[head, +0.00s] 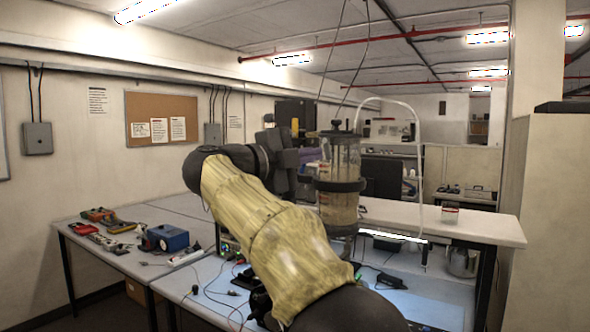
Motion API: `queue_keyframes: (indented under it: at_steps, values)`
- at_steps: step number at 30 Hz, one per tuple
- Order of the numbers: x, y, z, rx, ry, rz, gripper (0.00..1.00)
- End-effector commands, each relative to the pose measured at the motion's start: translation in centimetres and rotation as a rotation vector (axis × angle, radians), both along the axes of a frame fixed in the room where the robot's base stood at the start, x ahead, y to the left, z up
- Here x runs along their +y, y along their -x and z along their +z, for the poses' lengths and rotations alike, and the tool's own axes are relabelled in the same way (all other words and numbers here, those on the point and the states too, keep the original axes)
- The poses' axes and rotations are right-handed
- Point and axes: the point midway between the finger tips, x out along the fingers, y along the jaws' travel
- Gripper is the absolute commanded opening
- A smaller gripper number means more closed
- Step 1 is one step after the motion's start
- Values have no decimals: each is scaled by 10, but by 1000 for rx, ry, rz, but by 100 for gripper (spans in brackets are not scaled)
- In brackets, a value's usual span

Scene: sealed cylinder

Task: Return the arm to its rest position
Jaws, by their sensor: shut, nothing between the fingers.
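My arm (262,222), in a yellow fabric sleeve with dark joints, reaches up and forward from the bottom of the head view. Its dark wrist ends at my gripper (311,155), which points right toward the sealed cylinder (342,165). The gripper is shut and empty. The cylinder is clear, with dark bands and a metal top, and hangs upright from thin cables above the bench. In the picture the fingertips lie close to its left side. I cannot tell whether they touch it. My arm hides part of the bench.
A side table (110,258) at the left carries a blue box (164,238) and tools. A wall pillar (545,200) stands at the right.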

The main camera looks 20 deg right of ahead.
Motion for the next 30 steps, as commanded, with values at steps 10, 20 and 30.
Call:
queue_keyframes:
  at_steps: [10,20,30]
  values:
    - [5,-29,-1,45,215,134,0]
    - [57,-89,-93,376,641,622,0]
    - [88,-50,-290,922,762,1143,0]
